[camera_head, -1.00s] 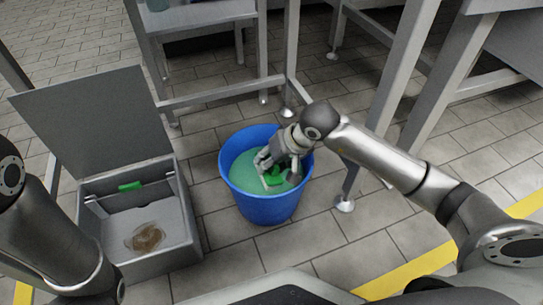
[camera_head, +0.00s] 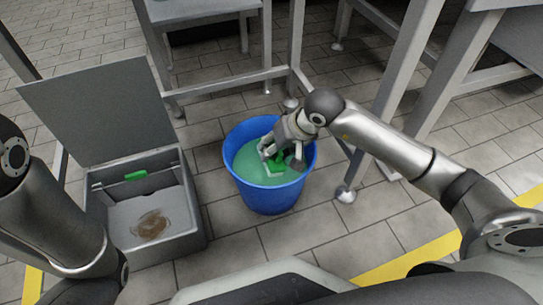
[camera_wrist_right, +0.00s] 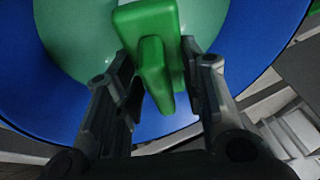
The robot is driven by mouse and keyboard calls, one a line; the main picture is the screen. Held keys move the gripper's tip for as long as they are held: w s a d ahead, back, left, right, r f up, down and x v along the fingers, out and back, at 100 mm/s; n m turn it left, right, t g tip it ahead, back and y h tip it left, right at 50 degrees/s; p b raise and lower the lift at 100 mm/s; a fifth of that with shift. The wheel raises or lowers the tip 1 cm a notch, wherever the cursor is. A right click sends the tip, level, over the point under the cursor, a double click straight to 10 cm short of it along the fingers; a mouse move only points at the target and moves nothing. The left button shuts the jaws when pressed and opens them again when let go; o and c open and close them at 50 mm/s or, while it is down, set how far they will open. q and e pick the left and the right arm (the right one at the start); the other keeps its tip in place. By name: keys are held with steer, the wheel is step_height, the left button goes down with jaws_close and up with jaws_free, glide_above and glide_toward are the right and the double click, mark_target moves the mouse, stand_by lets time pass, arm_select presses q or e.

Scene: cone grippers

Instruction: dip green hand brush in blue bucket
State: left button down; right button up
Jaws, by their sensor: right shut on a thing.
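The blue bucket (camera_head: 268,197) stands on the tiled floor in the middle of the head view, holding green liquid (camera_head: 250,158). My right gripper (camera_head: 274,160) reaches in over its rim from the right and is shut on the green hand brush (camera_head: 279,163). In the right wrist view the brush (camera_wrist_right: 153,60) sits between the fingers of the gripper (camera_wrist_right: 165,95), its body above the liquid. I cannot tell how deep its bristles are. My left arm shows at the left of the head view, but its gripper is out of view.
A grey open-lidded box (camera_head: 190,225) stands left of the bucket, with a brown stain (camera_head: 152,225) and a green object (camera_head: 135,175) inside. Metal table legs (camera_head: 362,165) stand close behind and right of the bucket. Floor in front is partly clear.

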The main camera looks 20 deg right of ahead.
steer(key=shift+r+p, duration=3.3)
steer(key=shift+r, duration=2.15)
steer(key=shift+r+p, duration=1.2)
steer(key=shift+r, duration=0.8)
